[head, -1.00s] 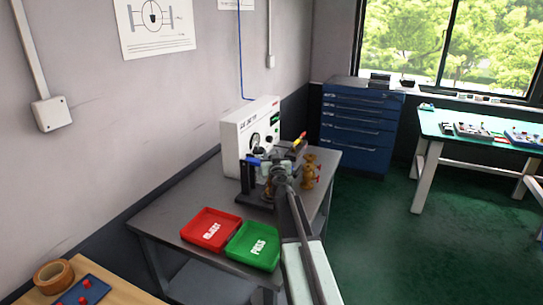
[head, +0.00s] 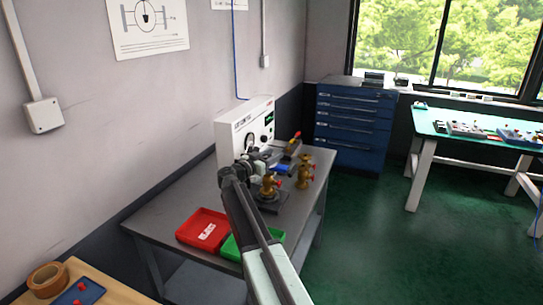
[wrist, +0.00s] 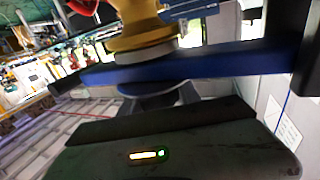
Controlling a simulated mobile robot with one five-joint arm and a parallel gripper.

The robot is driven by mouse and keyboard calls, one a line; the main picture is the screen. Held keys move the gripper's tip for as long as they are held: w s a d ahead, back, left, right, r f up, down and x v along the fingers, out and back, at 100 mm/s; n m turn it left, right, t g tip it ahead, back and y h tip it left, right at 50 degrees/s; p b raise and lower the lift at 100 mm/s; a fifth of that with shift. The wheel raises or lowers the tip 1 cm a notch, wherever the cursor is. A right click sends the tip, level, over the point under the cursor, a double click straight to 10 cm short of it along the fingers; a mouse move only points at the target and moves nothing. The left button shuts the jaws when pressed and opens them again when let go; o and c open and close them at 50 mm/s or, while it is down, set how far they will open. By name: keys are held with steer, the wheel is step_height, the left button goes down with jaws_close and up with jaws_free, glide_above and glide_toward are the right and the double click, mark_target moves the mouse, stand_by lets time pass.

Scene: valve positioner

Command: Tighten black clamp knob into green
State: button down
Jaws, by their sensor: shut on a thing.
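The brass valve (head: 268,187) stands on a dark clamp fixture (head: 270,203) on the grey bench, beside the white test unit. In the wrist view the lower brass body (wrist: 140,30) shows at the top, with the blue clamp bar (wrist: 190,66) running across in front of it. The blue part also shows in the head view (head: 282,169). My gripper (head: 260,157) is at the fixture, left of the blue part, and is shut. The black clamp knob is hidden at the jaws. A small yellow and green lit strip (wrist: 147,155) shows on a dark surface.
A second brass valve (head: 305,172) stands to the right. The red reject tray (head: 203,229) is at the bench front, with the green tray (head: 236,247) partly behind my arm. The white test unit (head: 228,135) stands close behind my gripper. Open floor lies right.

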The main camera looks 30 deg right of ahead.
steer(key=shift+s+m+g+h, duration=0.2)
steer(key=shift+m+g+h, duration=0.4)
steer(key=shift+m+g, duration=1.05)
steer(key=shift+s+d+g, duration=0.1)
steer(key=shift+g, duration=0.55)
steer(key=c, duration=0.9)
jaws_free()
steer(key=a, duration=0.5)
steer(key=s+a, duration=0.1)
steer(key=a, duration=0.1)
steer(key=shift+a, duration=0.4)
